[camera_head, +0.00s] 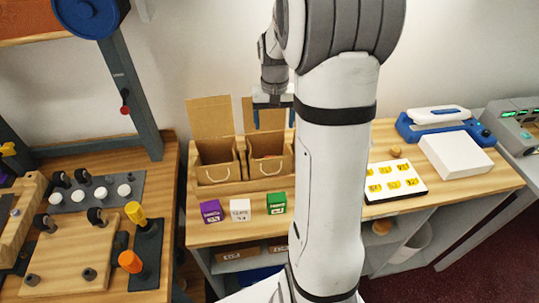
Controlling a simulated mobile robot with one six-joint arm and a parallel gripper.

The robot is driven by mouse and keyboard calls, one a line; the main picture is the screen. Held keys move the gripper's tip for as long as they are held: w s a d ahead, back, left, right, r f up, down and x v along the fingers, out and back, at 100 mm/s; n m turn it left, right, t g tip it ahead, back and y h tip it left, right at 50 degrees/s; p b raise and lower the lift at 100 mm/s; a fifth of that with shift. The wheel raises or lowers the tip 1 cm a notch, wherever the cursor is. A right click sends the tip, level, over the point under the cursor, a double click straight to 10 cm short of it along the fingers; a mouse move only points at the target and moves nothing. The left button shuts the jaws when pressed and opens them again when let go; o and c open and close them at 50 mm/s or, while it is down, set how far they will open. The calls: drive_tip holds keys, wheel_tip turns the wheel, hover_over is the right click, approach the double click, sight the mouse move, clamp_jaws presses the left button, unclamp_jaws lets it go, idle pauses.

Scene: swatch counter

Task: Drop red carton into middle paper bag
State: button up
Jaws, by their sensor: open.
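My arm covers the space further right, so I cannot see if another bag stands there. My gripper (273,122) points down with its blue fingers apart, above the opening of the right visible bag. Nothing shows between the fingers.
Purple (211,211), white (240,209) and green (277,203) cartons stand in a row before the bags. Right of my arm are a white board with yellow labels (393,183), a white block (456,155) and a blue-and-white device (437,121). A tool-covered bench (70,255) stands left.

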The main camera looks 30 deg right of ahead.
wheel_tip(320, 180, up, 7)
drive_tip(key=shift+f+b, duration=0.2)
drive_tip(key=shift+b, duration=0.2)
drive_tip(key=shift+s+f, duration=0.1)
